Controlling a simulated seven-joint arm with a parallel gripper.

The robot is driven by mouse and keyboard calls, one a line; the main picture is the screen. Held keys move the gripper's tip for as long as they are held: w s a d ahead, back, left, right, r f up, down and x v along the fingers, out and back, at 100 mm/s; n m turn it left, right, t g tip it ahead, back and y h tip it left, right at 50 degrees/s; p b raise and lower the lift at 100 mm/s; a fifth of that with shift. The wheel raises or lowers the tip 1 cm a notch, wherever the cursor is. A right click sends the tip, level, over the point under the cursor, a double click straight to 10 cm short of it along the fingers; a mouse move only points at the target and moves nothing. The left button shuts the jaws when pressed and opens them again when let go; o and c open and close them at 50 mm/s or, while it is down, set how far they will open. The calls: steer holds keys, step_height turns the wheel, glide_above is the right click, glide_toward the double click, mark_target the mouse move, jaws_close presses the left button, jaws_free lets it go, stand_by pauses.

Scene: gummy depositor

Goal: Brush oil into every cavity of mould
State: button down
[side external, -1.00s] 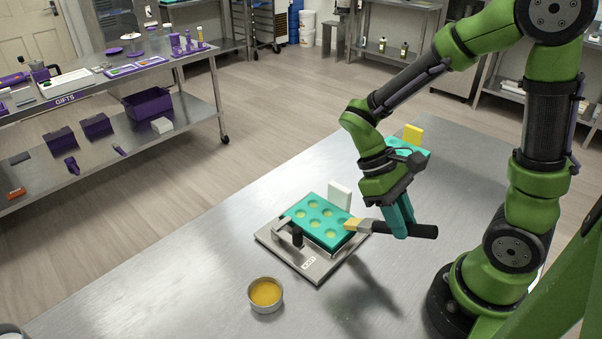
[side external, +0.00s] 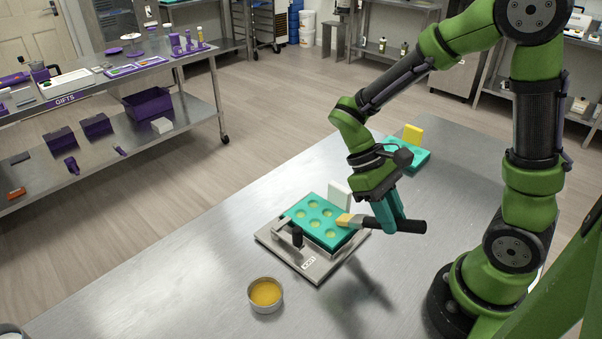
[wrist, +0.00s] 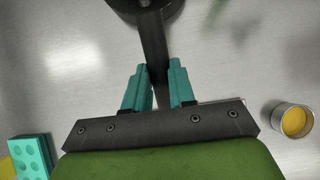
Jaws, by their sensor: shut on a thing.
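The teal mould (side external: 322,218) lies on a metal holder in the side external view, and several of its round cavities look yellowish. My gripper (side external: 398,228) is shut on the black handle of a brush (side external: 410,226), right of the mould. The brush lies roughly level, with its pale bristles (side external: 343,219) over the mould's right corner; I cannot tell whether they touch it. In the wrist view the dark brush handle (wrist: 153,45) runs between the teal fingers (wrist: 158,72), bristles hidden. A round metal cup of yellow oil (side external: 265,292) stands in front; it also shows in the wrist view (wrist: 293,121).
The metal holder (side external: 312,268) has a dark clamp knob (side external: 297,238) at its front and a white block (side external: 339,194) behind it. A second teal mould (side external: 414,160) with a yellow block (side external: 413,134) stands farther back.

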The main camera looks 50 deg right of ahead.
mark_target(361, 218)
steer(key=shift+w, duration=0.75)
steer(key=shift+w, duration=0.2)
steer(key=shift+w, duration=0.3)
steer(key=shift+w, duration=0.1)
steer(key=shift+w, duration=0.5)
steer(key=shift+w, duration=0.1)
steer(key=shift+w+f, duration=0.1)
steer(key=shift+w, duration=1)
